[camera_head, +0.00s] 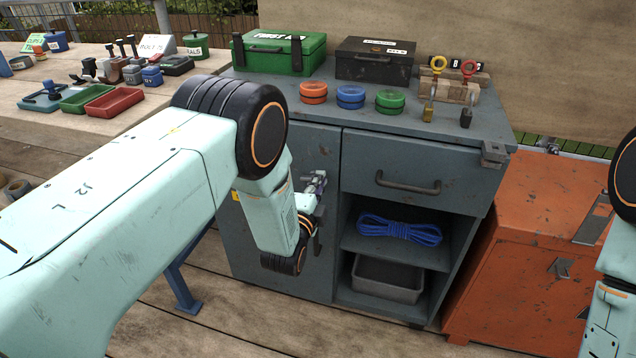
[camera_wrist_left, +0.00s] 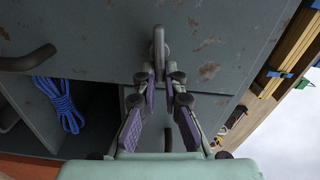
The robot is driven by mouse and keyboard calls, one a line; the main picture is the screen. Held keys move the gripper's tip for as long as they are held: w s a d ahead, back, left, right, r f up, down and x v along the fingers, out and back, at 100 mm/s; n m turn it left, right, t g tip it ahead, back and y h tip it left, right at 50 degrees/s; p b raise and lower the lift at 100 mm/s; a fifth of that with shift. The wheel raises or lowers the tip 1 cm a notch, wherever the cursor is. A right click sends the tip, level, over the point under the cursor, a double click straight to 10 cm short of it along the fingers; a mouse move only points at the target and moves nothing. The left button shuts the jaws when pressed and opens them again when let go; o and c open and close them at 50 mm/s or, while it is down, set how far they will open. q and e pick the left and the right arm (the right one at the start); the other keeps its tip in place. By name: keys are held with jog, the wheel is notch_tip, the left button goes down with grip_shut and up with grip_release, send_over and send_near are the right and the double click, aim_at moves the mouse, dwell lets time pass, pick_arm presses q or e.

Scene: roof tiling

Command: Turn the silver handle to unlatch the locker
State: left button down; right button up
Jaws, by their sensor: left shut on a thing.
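The grey-blue locker (camera_head: 460,196) stands in front of me, and its left door (camera_head: 315,145) looks flush with the front. The silver handle (camera_wrist_left: 158,45) sticks out from the door in the left wrist view, pointing along the picture's vertical. My left gripper (camera_wrist_left: 161,76) is shut on the handle, its fingertips on either side of it. In the head view the left gripper (camera_head: 317,186) is at the door, and my own wrist hides part of it. A dark bar (camera_wrist_left: 168,139) shows lower between the fingers. My right gripper is out of view.
The locker's right side has a drawer with a pull (camera_head: 408,184), and open shelves with a blue rope (camera_head: 400,229) and a grey bin (camera_head: 387,279). A green first-aid box (camera_head: 279,53) and a black box (camera_head: 375,60) stand on top. An orange cabinet (camera_head: 535,250) stands right.

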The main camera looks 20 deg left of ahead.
pick_arm(q)
jog(key=shift+f+m, duration=0.15)
jog(key=shift+m, duration=0.55)
jog(key=c, duration=1.4)
grip_release()
jog(key=shift+c, duration=0.2)
jog(key=shift+s, duration=0.1)
jog(key=s, duration=1.2)
jog(key=shift+a, duration=0.2)
jog(key=shift+w, duration=0.1)
